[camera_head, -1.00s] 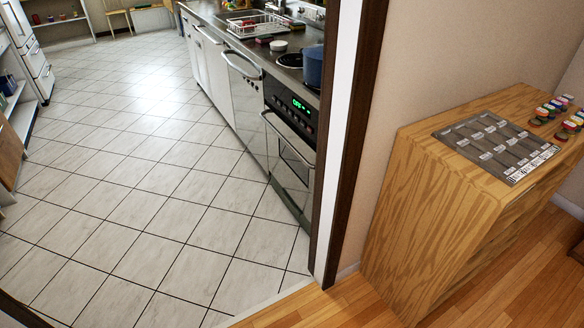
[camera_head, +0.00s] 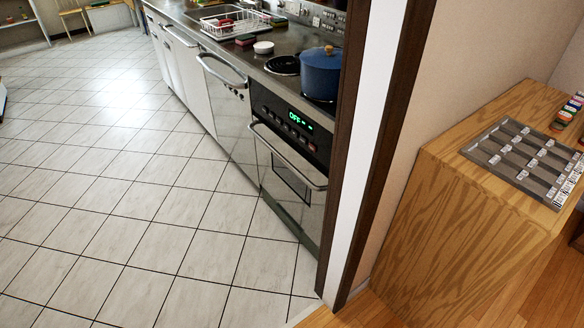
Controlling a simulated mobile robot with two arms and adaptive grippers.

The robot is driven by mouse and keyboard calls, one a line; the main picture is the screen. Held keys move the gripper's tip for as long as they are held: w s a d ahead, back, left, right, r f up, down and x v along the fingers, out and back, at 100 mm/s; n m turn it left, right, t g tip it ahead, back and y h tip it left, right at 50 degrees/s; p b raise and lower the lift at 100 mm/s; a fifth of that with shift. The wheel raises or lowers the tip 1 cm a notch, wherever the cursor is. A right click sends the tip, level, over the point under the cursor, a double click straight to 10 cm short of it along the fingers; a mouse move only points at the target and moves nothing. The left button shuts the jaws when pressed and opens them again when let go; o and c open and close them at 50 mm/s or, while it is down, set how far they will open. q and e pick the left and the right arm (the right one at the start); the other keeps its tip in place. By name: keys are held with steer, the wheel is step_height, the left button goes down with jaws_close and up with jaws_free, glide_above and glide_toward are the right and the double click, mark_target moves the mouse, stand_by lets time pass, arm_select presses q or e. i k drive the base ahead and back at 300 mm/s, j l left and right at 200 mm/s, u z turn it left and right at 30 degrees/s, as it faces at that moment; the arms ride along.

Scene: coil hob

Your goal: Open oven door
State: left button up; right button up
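The oven (camera_head: 285,180) is built into the counter run, just beyond the doorway frame. Its door (camera_head: 287,190) is closed, with a bar handle (camera_head: 286,157) across the top and a dark window. Above the door a black control panel (camera_head: 291,124) shows green "OFF" digits. The oven's right edge is close to or partly behind the door frame. Neither of my grippers shows in the head view.
The brown and white door frame (camera_head: 358,150) stands between me and the oven. A wooden cabinet (camera_head: 470,215) with a grey tray (camera_head: 528,158) is at the right. A blue pot (camera_head: 321,74) sits on the hob. The tiled floor (camera_head: 130,210) before the oven is clear.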

mark_target(287, 176)
steer(key=i+j+z, duration=0.35)
steer(key=j, duration=0.3)
steer(key=i+j+z, duration=0.4)
steer(key=j, duration=0.35)
steer(key=i+j+z, duration=0.15)
steer(key=j, duration=0.25)
steer(key=i+j+z, duration=0.2)
steer(key=j, duration=0.25)
